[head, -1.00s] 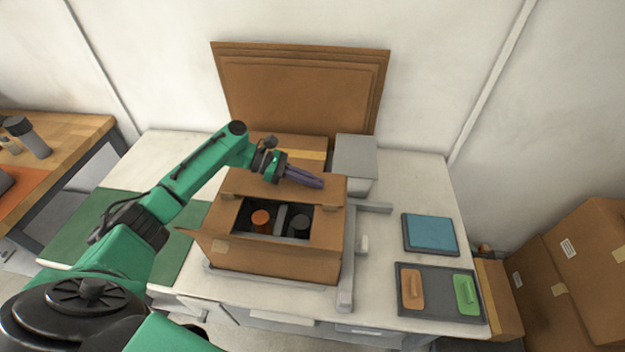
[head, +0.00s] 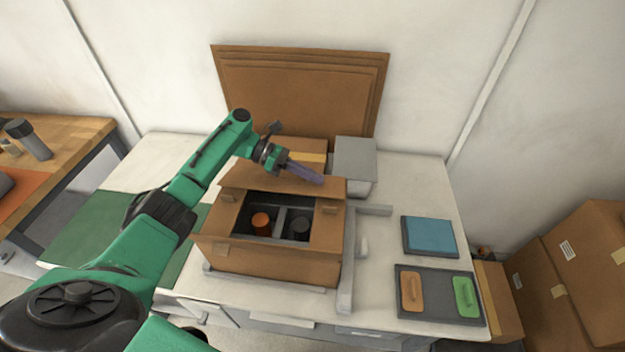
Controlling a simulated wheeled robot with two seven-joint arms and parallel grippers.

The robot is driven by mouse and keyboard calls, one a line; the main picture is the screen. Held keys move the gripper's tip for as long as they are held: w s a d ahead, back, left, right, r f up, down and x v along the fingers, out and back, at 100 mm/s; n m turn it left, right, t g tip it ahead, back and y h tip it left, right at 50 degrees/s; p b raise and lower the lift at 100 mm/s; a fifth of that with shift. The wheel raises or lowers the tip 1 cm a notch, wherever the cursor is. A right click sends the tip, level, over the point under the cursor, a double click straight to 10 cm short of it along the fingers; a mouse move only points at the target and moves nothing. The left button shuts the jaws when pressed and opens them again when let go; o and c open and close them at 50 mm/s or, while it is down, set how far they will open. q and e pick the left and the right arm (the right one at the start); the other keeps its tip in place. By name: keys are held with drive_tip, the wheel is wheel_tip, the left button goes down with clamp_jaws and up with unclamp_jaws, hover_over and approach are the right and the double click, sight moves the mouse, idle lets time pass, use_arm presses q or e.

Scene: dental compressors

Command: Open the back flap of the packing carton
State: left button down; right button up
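The open-topped packing carton (head: 270,266) stands on the white bench, with an orange-topped item (head: 261,222) and a dark item (head: 300,228) inside, parted by a grey divider. Its back flap (head: 262,184) slopes up along the far side of the opening. The front flap (head: 235,243) tilts outward. My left gripper (head: 312,176) reaches over from the left, its purple fingers close together above the back flap's right part. I see nothing between them; whether they touch the flap I cannot tell. My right gripper is out of view.
A grey frame (head: 347,270) borders the carton's right side. A grey box (head: 356,160) and brown cardboard sheets (head: 300,95) stand behind. A blue pad (head: 429,236) and a dark tray (head: 440,312) lie right. A green mat (head: 90,228) is left.

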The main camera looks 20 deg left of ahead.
use_arm(q)
drive_tip(key=b, duration=0.1)
drive_tip(key=w+n+g+b, duration=0.1)
drive_tip(key=shift+a+r+n+h+b, duration=0.1)
drive_tip(key=shift+r+n+h+b, duration=0.1)
drive_tip(key=shift+n+h+b, duration=0.15)
drive_tip(key=shift+w+a+r+n+b, duration=0.15)
drive_tip(key=shift+r+n+b, duration=0.15)
drive_tip(key=shift+b, duration=0.2)
